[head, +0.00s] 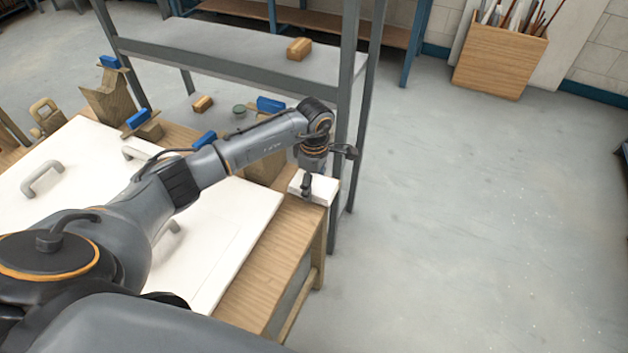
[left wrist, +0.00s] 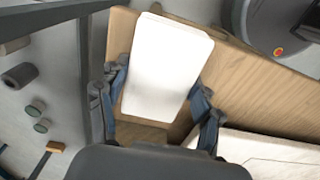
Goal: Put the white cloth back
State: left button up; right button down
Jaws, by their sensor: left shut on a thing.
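The white cloth (head: 321,188) is a folded, flat block at the far right corner of the wooden workbench (head: 262,277). In the left wrist view the cloth (left wrist: 166,62) lies between the two fingers of my left gripper (left wrist: 160,105), over the wooden bench top. My left gripper (head: 306,186) is shut on the cloth from above. I cannot tell whether the cloth touches the bench or is just above it. My right gripper is not in view.
White panels with handles (head: 42,180) cover much of the bench. Wooden blocks with blue parts (head: 109,62) stand along its back edge. A grey metal shelf (head: 220,48) holding a wooden block (head: 299,48) stands just behind. The floor at right is clear.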

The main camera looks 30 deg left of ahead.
aim_at(314, 184)
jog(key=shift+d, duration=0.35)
pick_arm(q)
jog(key=shift+f, duration=0.2)
jog(key=o, duration=1.1)
jog(key=shift+r, duration=0.1)
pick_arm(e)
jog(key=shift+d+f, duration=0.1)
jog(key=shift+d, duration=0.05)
pick_arm(q)
jog(key=shift+r, duration=0.1)
notch_tip(314, 184, up, 12)
jog(key=b, duration=0.2)
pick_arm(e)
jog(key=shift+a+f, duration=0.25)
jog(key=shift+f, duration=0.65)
pick_arm(q)
jog(key=shift+d, duration=0.1)
